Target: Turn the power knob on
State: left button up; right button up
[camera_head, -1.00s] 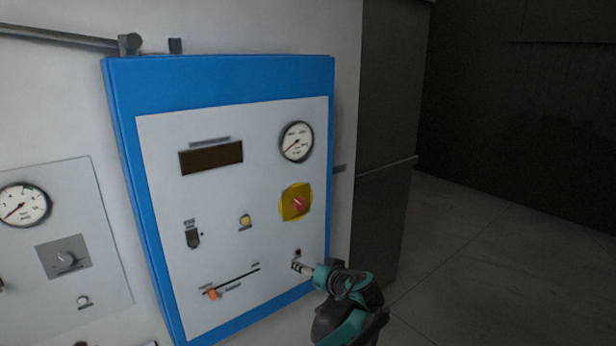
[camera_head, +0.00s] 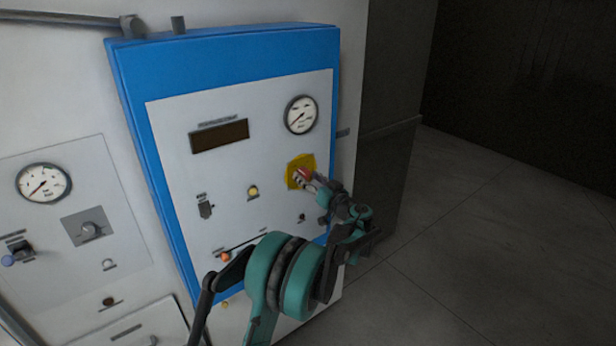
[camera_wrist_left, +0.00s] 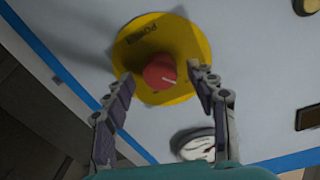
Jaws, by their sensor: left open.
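The power knob (camera_head: 303,173) is red and sits on a round yellow plate (camera_head: 292,168) on the blue-framed panel. In the left wrist view the red knob (camera_wrist_left: 158,72) has a light line on its face, and the yellow plate (camera_wrist_left: 187,40) carries a dark label reading "POWER". My left gripper (camera_head: 311,180) is at the knob and partly covers it in the head view. Its fingers (camera_wrist_left: 162,75) are open, one on each side of the knob with gaps in the picture. I cannot tell whether the fingertips reach around it. My right gripper is not in view.
A round gauge (camera_head: 301,115) is above the knob, and a dark display (camera_head: 219,136) is at upper left. A yellow button (camera_head: 253,191), a dark switch (camera_head: 206,210) and an orange slider (camera_head: 224,256) are also on the panel. Open floor (camera_head: 480,230) lies to the right.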

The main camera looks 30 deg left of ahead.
pick_arm(q)
jog(key=shift+a, duration=0.15)
jog(key=c, duration=1.2)
jog(key=shift+o, duration=0.2)
